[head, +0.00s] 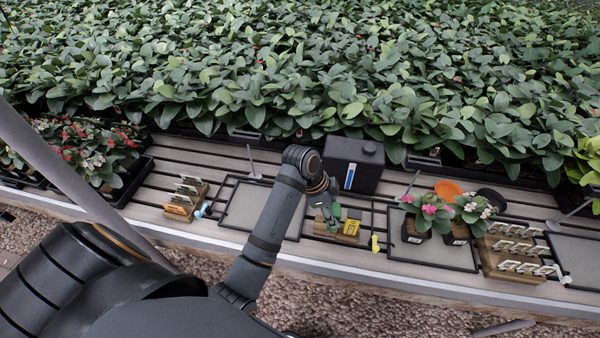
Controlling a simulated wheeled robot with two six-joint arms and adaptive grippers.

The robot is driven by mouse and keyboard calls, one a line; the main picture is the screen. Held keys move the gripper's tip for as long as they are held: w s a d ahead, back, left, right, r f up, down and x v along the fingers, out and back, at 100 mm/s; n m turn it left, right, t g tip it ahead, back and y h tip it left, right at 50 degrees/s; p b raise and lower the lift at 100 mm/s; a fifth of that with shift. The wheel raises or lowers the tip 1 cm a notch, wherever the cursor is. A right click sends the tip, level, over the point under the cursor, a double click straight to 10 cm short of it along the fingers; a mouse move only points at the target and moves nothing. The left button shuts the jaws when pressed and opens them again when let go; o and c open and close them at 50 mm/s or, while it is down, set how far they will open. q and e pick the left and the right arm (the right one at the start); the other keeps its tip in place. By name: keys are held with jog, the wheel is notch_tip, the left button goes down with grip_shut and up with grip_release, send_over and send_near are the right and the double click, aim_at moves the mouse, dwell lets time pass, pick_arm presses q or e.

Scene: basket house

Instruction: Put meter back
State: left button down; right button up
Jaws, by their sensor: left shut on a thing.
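My left gripper (330,213) reaches down over the bench, just left of and above a small wooden block (342,237) with a yellow item (351,229) on it. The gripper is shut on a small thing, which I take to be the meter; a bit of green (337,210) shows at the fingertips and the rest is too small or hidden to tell. I cannot tell whether it touches the block. My right gripper is not in view.
A dark box (365,165) with a blue-and-white strip stands behind the gripper. Black-framed grey mats (255,208) lie on the slatted bench (160,165). Another rack (184,209) is at left. Dense plants fill the back.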

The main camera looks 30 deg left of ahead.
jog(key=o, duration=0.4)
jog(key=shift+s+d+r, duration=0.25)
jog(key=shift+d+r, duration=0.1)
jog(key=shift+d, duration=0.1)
pick_arm(q)
jog(key=shift+m+h, duration=0.4)
jog(key=shift+m, duration=0.5)
jog(key=w+a+b, duration=0.1)
jog(key=w+b, duration=0.1)
jog(key=w+a+r+b, duration=0.1)
jog(key=w+a+b, duration=0.1)
jog(key=shift+a+r, duration=0.1)
jog(key=shift+a, duration=0.05)
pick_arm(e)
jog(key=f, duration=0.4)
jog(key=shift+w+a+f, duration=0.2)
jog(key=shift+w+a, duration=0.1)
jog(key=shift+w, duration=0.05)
pick_arm(q)
jog(key=shift+s+p, duration=0.15)
jog(key=shift+p, duration=0.35)
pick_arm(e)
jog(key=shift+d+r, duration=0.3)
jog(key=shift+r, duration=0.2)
